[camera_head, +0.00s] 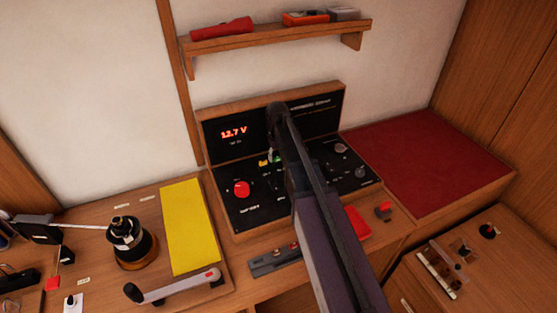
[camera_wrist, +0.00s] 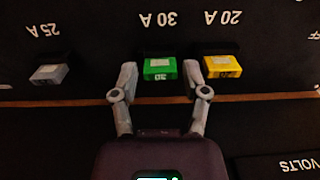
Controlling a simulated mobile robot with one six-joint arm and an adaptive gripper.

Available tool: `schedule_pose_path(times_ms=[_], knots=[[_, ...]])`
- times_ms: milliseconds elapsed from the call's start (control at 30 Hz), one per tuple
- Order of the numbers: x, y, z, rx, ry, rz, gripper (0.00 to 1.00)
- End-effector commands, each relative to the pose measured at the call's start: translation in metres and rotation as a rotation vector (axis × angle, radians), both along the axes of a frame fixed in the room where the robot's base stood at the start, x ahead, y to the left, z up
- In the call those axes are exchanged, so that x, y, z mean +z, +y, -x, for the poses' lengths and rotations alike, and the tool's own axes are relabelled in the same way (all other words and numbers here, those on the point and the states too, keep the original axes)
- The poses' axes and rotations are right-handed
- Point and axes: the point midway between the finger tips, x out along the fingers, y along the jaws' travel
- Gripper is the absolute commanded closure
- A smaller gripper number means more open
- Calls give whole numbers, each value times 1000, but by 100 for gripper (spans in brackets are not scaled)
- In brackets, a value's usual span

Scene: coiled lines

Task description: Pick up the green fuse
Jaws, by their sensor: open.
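The green fuse (camera_wrist: 160,69) sits in the black panel below the "30 A" label in the wrist view, marked "30". My gripper (camera_wrist: 160,72) is open, with one finger on each side of the green fuse. The right fingertip is in the narrow space between the green fuse and the yellow fuse (camera_wrist: 223,67); I cannot tell whether it touches either. In the head view my arm covers part of the panel, and a small green patch (camera_head: 275,157) shows beside my gripper, next to the yellow fuse (camera_head: 263,163).
A grey fuse (camera_wrist: 48,74) sits under "25 A" at the left. The panel (camera_head: 222,153) carries a red knob (camera_head: 241,188) and a 12.7 V display (camera_head: 233,132). A shelf (camera_head: 280,39) hangs above. A yellow sheet (camera_head: 190,228) and a winch (camera_head: 131,243) are at left.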

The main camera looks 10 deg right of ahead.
Motion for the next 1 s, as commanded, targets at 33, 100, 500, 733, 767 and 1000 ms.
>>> schedule_pose_path(times_ms=[33,100,500,733,767,1000], knots=[[0,0,0,0,0,0,41],[0,0,0,0,0,0,44],[0,1,0,1,0,0,79],[2,1,0,1,0,0,79],[3,1,0,1,0,0,79],[15,1,0,1,0,0,79]])
